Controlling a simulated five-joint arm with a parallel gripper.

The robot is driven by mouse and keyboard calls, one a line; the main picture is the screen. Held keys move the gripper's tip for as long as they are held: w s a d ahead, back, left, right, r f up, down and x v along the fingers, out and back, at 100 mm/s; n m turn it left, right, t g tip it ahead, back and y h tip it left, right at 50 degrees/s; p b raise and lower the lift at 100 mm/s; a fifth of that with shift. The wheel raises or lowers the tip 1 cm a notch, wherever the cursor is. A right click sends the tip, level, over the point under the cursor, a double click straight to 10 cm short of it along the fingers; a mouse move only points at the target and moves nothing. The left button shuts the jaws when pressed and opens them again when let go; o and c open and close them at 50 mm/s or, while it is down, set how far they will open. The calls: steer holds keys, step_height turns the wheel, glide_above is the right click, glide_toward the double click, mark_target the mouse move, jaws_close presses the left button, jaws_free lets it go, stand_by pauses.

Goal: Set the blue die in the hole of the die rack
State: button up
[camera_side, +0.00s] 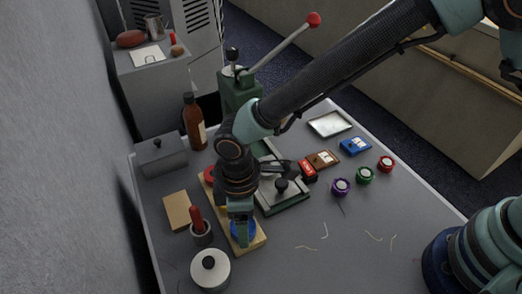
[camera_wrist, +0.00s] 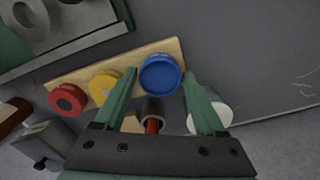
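The die rack (camera_side: 258,240) is a pale wooden board. In the wrist view the rack (camera_wrist: 129,66) carries a red die (camera_wrist: 67,99) and a yellow die (camera_wrist: 104,88) in a row. The blue die (camera_wrist: 160,75) is at the board's other end, over or in the last place; its underside and the hole are hidden. My gripper (camera_wrist: 159,76) points down there, one green finger close on each side of the blue die. I cannot tell whether the fingers touch it. In the side view my gripper (camera_side: 241,228) partly covers the blue die (camera_side: 250,231).
A green press (camera_side: 238,92) stands behind the rack. The front right table is mostly clear.

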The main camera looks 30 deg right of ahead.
steer(key=shift+o, duration=0.6)
step_height(320, 180, up, 12)
steer(key=w+d+r+m+t, duration=0.1)
steer(key=w+d+r+m, duration=0.2)
steer(key=d+r, duration=0.35)
steer(key=s+d+r+m+t, duration=0.1)
steer(key=d+m, duration=0.4)
steer(key=d, duration=0.8)
steer(key=s+d+r+m+t, duration=0.2)
steer(key=d+m, duration=0.3)
steer(key=d, duration=0.9)
steer(key=shift+s+r+t, duration=0.2)
steer(key=shift+s+t, duration=0.05)
steer(key=shift+t, duration=0.55)
